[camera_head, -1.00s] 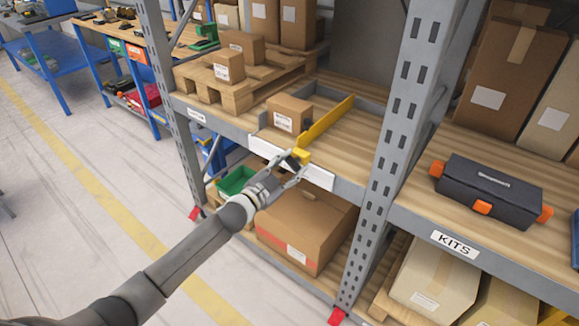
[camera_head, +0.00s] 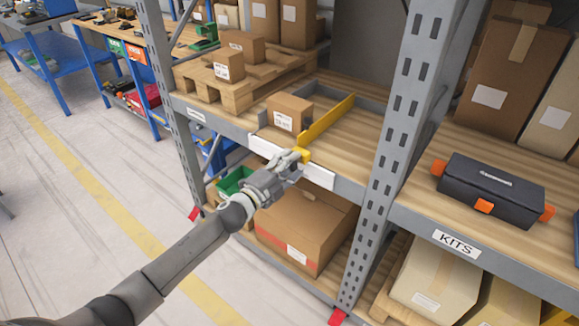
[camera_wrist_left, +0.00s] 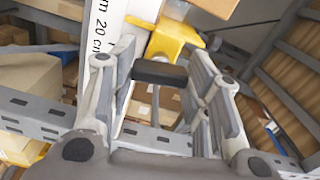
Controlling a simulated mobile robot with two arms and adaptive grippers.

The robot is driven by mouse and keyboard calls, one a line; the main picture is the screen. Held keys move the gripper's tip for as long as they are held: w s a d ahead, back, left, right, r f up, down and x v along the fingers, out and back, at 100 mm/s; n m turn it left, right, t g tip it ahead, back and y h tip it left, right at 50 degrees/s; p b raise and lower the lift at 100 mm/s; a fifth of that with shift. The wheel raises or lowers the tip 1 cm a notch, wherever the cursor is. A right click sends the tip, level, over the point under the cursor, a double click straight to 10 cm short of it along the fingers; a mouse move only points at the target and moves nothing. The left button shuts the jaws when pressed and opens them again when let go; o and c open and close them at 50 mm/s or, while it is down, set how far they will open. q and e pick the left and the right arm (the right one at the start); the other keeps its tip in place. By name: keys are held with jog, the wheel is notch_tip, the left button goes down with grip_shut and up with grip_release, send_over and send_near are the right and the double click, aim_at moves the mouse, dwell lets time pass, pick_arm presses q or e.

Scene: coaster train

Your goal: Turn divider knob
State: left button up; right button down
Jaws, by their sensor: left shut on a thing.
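The yellow divider (camera_head: 326,126) stands on the wooden shelf, running from the front edge back. Its front end bracket also shows in the left wrist view (camera_wrist_left: 172,40). The black divider knob (camera_wrist_left: 160,72) sits at that bracket, between the fingers in the left wrist view. My left gripper (camera_head: 291,160) is at the front end of the divider and is shut on the knob. The fingers hide the knob in the head view. My right gripper is not in view.
A small cardboard box (camera_head: 289,112) stands left of the divider. A white scale strip (camera_head: 264,147) runs along the shelf front. A grey upright (camera_head: 400,130) stands to the right. A large box (camera_head: 303,230) sits on the lower shelf.

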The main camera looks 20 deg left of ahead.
pick_arm(q)
jog(key=shift+m, duration=0.5)
jog(key=o, duration=1)
jog(key=shift+s+a+f, duration=0.1)
jog(key=shift+s+a, duration=0.1)
jog(key=shift+s, duration=0.3)
jog(key=v, duration=1.1)
